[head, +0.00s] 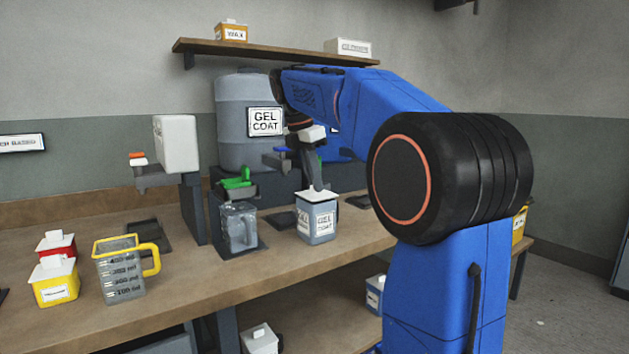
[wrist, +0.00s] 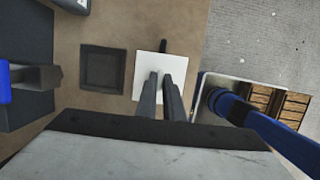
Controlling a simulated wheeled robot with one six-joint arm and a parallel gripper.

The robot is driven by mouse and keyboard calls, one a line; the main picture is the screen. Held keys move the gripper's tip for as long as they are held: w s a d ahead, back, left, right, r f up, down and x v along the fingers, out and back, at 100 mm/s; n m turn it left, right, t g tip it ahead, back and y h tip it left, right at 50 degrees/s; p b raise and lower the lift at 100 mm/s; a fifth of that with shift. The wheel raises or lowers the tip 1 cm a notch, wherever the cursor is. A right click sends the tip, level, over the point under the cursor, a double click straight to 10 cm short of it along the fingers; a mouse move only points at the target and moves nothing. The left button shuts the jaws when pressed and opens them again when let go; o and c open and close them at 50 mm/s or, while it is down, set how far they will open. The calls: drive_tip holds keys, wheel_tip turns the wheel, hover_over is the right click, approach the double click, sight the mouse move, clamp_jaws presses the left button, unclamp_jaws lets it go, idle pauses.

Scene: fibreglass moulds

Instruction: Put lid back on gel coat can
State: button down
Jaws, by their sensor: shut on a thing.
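The gel coat can (head: 318,222) is a grey square can with "GEL COAT" labels, standing on the bench right of centre in the head view. A white square lid (head: 307,196) is at its top; it also shows in the wrist view (wrist: 142,68). My gripper (head: 315,184) comes down from above with its fingers at the middle of the lid. In the wrist view its fingers (wrist: 161,76) are close together over the lid, shut on its handle, which they mostly hide. I cannot tell whether the lid is fully seated or slightly above the rim. The lid hides the can's opening.
A large gel coat drum (head: 235,105) stands behind. Left of the can are a clear jug (head: 239,228) under a green tap (head: 236,183), a yellow-handled measuring jug (head: 122,272), and red and yellow tubs (head: 55,285). An empty dark square pad (wrist: 102,69) lies beside the lid.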

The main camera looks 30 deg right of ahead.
idle(0.4)
drive_tip(key=c, duration=1.8)
unclamp_jaws()
drive_tip(key=shift+o, duration=0.6)
drive_tip(key=o, duration=0.3)
drive_tip(key=shift+o, duration=0.2)
drive_tip(key=shift+r, duration=3.5)
clamp_jaws()
